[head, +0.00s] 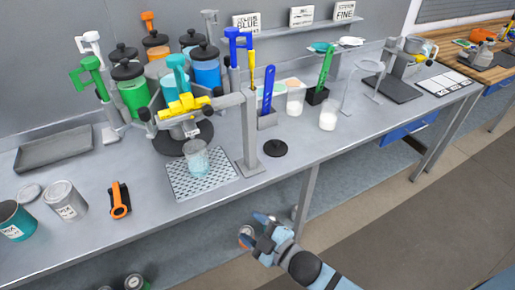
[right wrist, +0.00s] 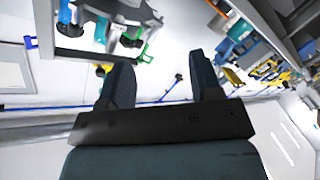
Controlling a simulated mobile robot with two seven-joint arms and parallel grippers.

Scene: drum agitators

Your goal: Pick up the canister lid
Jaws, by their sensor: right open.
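A black round lid with a small knob (head: 275,148) lies flat on the grey bench near its front edge, right of the metal post. It matches the black lids on the coloured canisters at the back. My right gripper (head: 259,232) is in front of the bench edge, apart from the lid and nearer to me. In the right wrist view its two dark fingers (right wrist: 160,82) are spread with nothing between them. I cannot pick out the lid in that view. My left gripper is not in view.
A metal post (head: 248,135) stands just left of the lid. A clear beaker (head: 195,160) sits on a perforated tray (head: 180,188). A blue scoop in a holder (head: 267,100) and a white-filled cup (head: 328,114) stand behind. Bench space right of the lid is clear.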

